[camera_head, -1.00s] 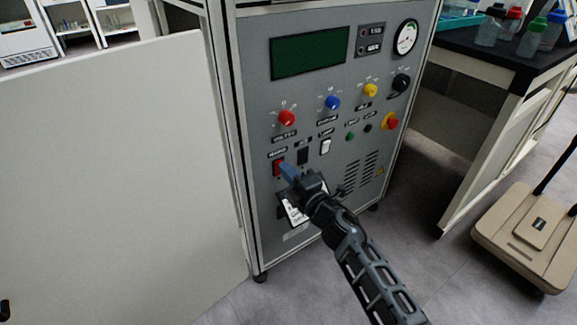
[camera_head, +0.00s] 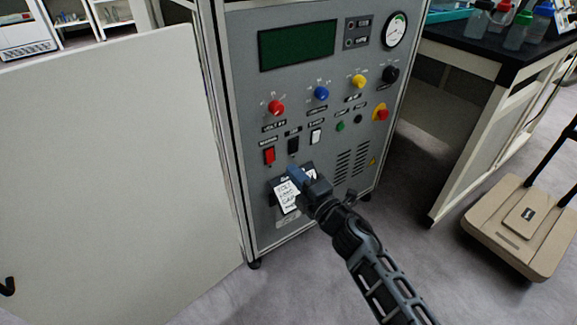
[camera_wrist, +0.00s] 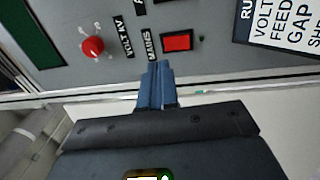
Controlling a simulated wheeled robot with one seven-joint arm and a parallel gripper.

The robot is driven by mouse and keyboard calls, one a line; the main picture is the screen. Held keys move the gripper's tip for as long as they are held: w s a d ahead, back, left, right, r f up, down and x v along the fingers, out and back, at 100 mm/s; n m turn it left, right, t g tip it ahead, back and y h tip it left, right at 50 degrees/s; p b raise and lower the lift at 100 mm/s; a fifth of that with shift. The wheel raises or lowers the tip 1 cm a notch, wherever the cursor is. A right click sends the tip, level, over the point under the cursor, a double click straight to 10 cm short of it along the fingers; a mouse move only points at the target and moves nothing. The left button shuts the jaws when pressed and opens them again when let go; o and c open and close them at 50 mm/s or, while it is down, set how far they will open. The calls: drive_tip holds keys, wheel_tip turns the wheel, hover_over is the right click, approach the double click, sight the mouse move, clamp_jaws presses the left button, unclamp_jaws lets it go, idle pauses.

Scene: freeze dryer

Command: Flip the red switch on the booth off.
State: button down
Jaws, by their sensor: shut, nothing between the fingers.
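The red switch (camera_head: 269,156) is on the lower left of the grey booth's (camera_head: 305,220) front panel, left of a black switch and a white switch. In the wrist view the red switch (camera_wrist: 177,41) lies just beyond and slightly right of my fingertips, with a gap showing. My gripper (camera_head: 296,173) is shut and empty, its blue fingers (camera_wrist: 156,70) together. In the head view it is below and right of the red switch, in front of the white label. The switch's tilt is hard to tell.
Red (camera_head: 276,107), blue (camera_head: 321,93) and yellow (camera_head: 359,81) knobs sit above the switches. A red emergency button (camera_head: 380,112) is at right. A pale door panel (camera_head: 110,180) stands left, a black-topped bench (camera_head: 460,50) and a trolley (camera_head: 520,225) right.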

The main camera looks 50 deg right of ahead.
drive_tip(key=shift+r+v, duration=0.2)
drive_tip(key=shift+v, duration=0.75)
drive_tip(key=shift+r+v, duration=0.2)
drive_tip(key=shift+v, duration=0.8)
drive_tip(key=shift+r+v, duration=0.2)
drive_tip(key=shift+v, duration=0.75)
